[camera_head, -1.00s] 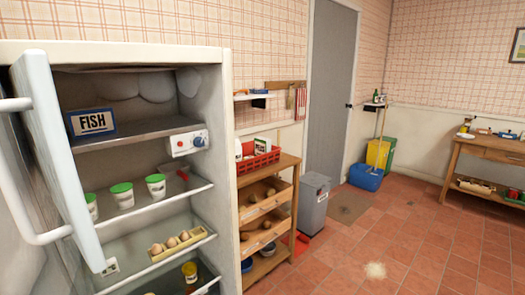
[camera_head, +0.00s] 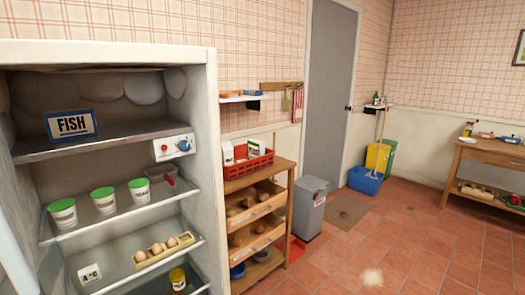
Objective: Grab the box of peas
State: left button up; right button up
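No box that I can read as peas shows in the camera_head view. The open fridge (camera_head: 214,160) stands at the left. A blue and white box marked FISH (camera_head: 72,125) stands on its top shelf. A small white box or card with dark lettering (camera_head: 90,273) is low at the left inside; its word is unclear. A white and green carton (camera_head: 254,148) stands in the red crate (camera_head: 248,166) on the wooden rack; its label is too small to read. Neither of my grippers is in view.
The fridge door's pale edge (camera_head: 12,265) shows at far left. Three green-lidded tubs (camera_head: 104,200), an egg holder (camera_head: 164,252) and a jar (camera_head: 178,279) stand on the fridge shelves. A grey bin (camera_head: 309,207) stands beside the rack. The tiled floor (camera_head: 400,240) at right is largely clear.

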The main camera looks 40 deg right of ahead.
aim_at(256, 149)
jog(key=i+l, duration=0.1)
jog(key=l, duration=0.4)
jog(key=i+l, duration=0.15)
jog(key=l, duration=0.35)
jog(key=i+l, duration=0.1)
jog(key=l, duration=0.4)
jog(key=i+l, duration=0.1)
jog(key=l, duration=0.4)
jog(key=i+l, duration=0.1)
jog(key=l, duration=0.45)
jog(key=i+l+u, duration=0.1)
jog(key=l, duration=0.4)
jog(key=i+l, duration=0.15)
jog(key=l, duration=0.85)
jog(key=i, duration=0.05)
